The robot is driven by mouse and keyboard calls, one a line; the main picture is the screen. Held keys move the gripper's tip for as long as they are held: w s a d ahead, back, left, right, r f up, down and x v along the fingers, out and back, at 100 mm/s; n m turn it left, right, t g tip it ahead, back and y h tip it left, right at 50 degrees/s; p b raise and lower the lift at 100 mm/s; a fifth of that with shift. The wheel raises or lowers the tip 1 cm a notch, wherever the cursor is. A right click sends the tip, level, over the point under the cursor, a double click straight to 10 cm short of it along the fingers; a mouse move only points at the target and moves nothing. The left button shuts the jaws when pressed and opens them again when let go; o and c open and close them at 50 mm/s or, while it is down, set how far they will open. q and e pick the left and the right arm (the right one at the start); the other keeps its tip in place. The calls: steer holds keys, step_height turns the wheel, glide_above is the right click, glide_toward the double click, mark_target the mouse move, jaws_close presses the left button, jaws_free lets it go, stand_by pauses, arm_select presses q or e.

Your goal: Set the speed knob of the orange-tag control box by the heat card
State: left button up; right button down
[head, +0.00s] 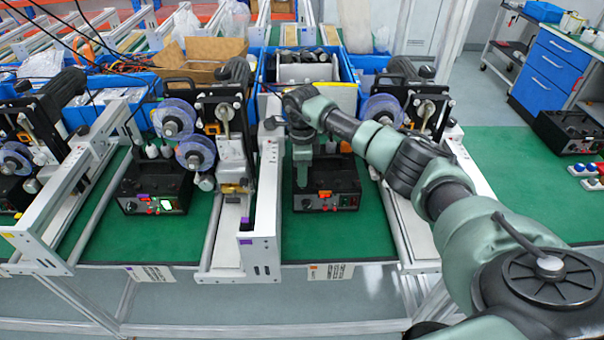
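The orange-tag control box (345,182) is a black box on the green mat, with an orange tag (325,194) and a lit red and green display on its front. Its dark speed knob (306,203) is at the left of the front face; where it points is too small to read. A white card with an orange mark (331,272) hangs at the table's front edge below this box; its print is unreadable. My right gripper (302,186) points down at the box's left part, just above and behind the knob. Its fingers are too small to judge. My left gripper is out of view.
A purple-tag control box (155,187) stands to the left, with a purple-marked card (151,273) below it. White machine frames (262,215) flank the orange-tag box. Another black box (570,132) and several push buttons are at the right. Green mat in front is clear.

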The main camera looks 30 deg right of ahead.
steer(key=shift+m, duration=0.3)
steer(key=shift+f+m+b, duration=0.1)
steer(key=shift+m+b, duration=0.4)
steer(key=shift+m, duration=0.4)
steer(key=m, duration=0.2)
steer(key=shift+m+b, duration=0.3)
steer(key=shift+b, duration=0.05)
steer(key=m, duration=0.3)
steer(key=shift+m, duration=1.8)
steer(key=shift+b, duration=0.3)
steer(key=c, duration=1.2)
jaws_free()
